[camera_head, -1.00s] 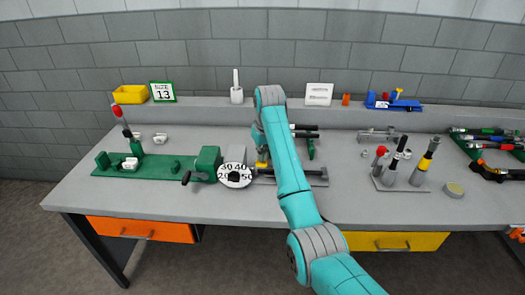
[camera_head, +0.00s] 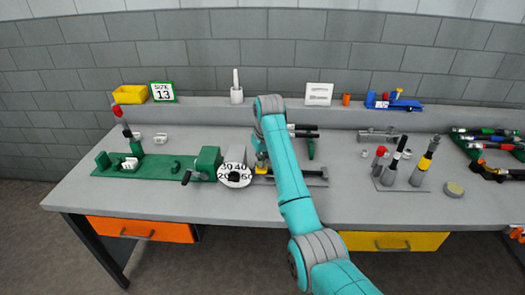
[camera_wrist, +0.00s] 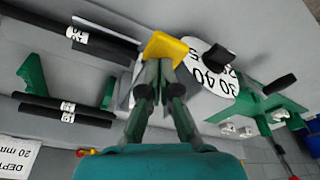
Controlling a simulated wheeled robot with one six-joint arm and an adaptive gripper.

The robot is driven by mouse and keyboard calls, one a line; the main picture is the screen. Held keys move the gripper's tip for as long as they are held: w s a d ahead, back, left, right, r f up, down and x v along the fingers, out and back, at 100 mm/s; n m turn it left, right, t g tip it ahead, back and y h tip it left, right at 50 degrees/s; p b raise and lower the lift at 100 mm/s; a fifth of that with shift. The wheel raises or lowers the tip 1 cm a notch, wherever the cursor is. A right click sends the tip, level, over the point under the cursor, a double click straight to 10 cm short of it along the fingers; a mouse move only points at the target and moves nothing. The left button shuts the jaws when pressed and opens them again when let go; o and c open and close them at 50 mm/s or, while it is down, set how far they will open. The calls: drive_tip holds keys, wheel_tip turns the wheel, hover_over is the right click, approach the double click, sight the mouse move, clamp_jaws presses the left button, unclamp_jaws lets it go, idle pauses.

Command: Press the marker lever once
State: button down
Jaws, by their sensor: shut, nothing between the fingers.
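The marker lever appears to be the yellow piece (camera_head: 263,170) just right of the numbered white dial (camera_head: 235,175); my arm hides part of its surroundings. In the wrist view the yellow piece (camera_wrist: 165,48) lies right at the tips of my gripper (camera_wrist: 160,66), beside the dial (camera_wrist: 212,70). My gripper's fingers are together with nothing held. They seem to touch the yellow piece or hover just over it; I cannot tell which.
A green fixture (camera_head: 205,162) with a crank stands left of the dial. Black-handled tools (camera_head: 304,131) lie behind my arm. A stand with upright tools (camera_head: 420,172) is at the right. The front bench strip is clear.

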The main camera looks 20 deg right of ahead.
drive_tip(key=shift+r, duration=0.1)
drive_tip(key=w+v, duration=0.2)
drive_tip(key=v, duration=0.7)
drive_tip(key=shift+a+r, duration=0.15)
drive_tip(key=shift+r, duration=0.35)
drive_tip(key=shift+s, duration=0.15)
idle(0.4)
